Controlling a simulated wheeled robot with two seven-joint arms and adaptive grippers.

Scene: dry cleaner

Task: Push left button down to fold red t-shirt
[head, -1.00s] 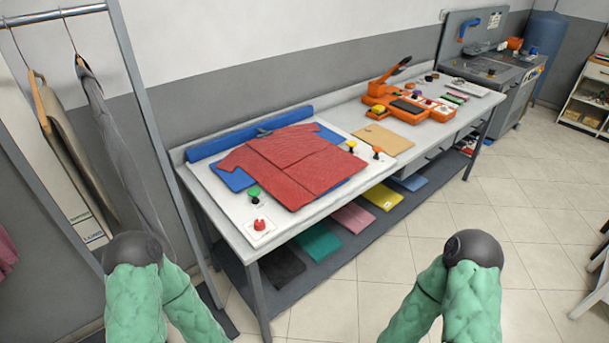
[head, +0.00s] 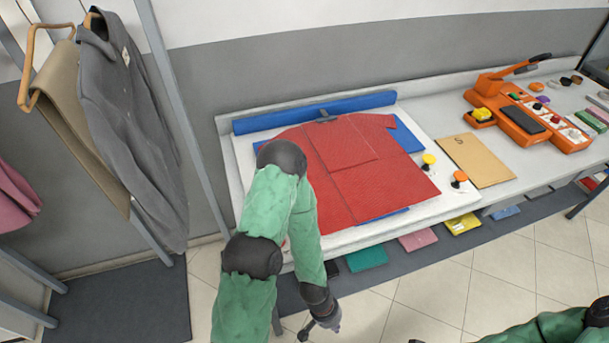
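The red t-shirt (head: 345,170) lies spread on the blue panels (head: 408,136) of the white folding board (head: 440,205). A yellow button (head: 429,159) and an orange button (head: 459,178) stand at the board's right side. The green and red buttons at its left side are almost wholly hidden behind my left arm; a trace of red shows beside it. My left gripper (head: 318,326) hangs low in front of the table edge, apart from the board and buttons. Its finger opening is unclear. My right gripper is at most a dark tip at the bottom edge.
An orange machine (head: 530,118) and a tan folder (head: 476,160) are on the table to the right. Coloured panels (head: 417,240) lie on the shelf below. Clothes hang on a rack (head: 175,95) at the left. Tiled floor is open at the lower right.

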